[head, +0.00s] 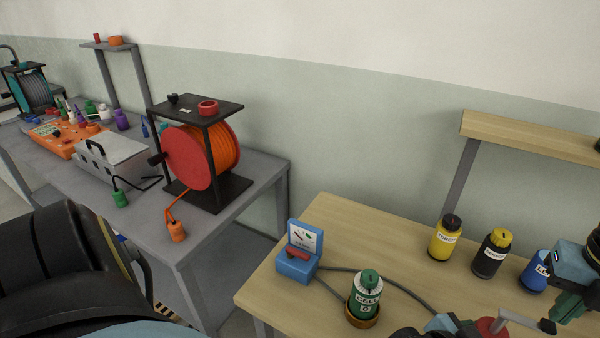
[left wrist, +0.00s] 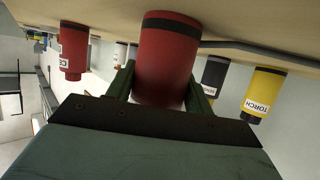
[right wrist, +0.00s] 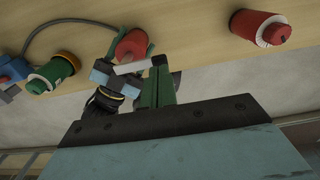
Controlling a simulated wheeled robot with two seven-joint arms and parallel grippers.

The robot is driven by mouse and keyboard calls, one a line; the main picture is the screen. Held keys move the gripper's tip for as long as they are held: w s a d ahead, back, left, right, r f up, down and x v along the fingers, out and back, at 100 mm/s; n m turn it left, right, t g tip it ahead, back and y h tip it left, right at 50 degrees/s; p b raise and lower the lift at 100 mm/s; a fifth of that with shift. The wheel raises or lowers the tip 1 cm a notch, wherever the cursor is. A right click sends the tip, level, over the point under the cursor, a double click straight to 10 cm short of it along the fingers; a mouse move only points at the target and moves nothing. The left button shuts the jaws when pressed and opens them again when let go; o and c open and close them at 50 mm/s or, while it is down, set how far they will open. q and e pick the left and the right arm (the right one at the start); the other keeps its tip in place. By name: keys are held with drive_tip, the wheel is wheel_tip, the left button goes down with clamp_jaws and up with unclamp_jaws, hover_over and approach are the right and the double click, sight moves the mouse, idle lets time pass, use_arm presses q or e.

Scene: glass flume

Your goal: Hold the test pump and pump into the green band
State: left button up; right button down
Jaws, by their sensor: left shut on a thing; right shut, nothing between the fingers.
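The test pump is a red cylinder (left wrist: 167,60) with a dark band. In the left wrist view it stands between the green fingers of my left gripper (left wrist: 160,88), shut on it. Its red top and grey lever (head: 522,319) show at the lower edge of the head view, and the lever (right wrist: 131,67) in the right wrist view. My right gripper (head: 566,305) is shut and empty, close to the lever's black tip; I cannot tell if they touch. A blue gauge box (head: 296,268) has a white dial (head: 305,237); its needle and band are too small to read.
A green cell (head: 366,290) sits in a brass ring near the pump. Yellow (head: 445,238), black (head: 491,256) and blue (head: 536,270) jars stand behind. A grey hose (head: 400,284) crosses the wooden table (head: 330,220). A grey bench (head: 245,190) with an orange reel (head: 205,155) is left.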

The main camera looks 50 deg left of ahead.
sight(549, 324)
drive_tip(key=shift+f, duration=0.15)
idle(1.4)
idle(2.4)
drive_tip(key=shift+f, duration=1.45)
drive_tip(key=shift+r, duration=1.6)
idle(0.4)
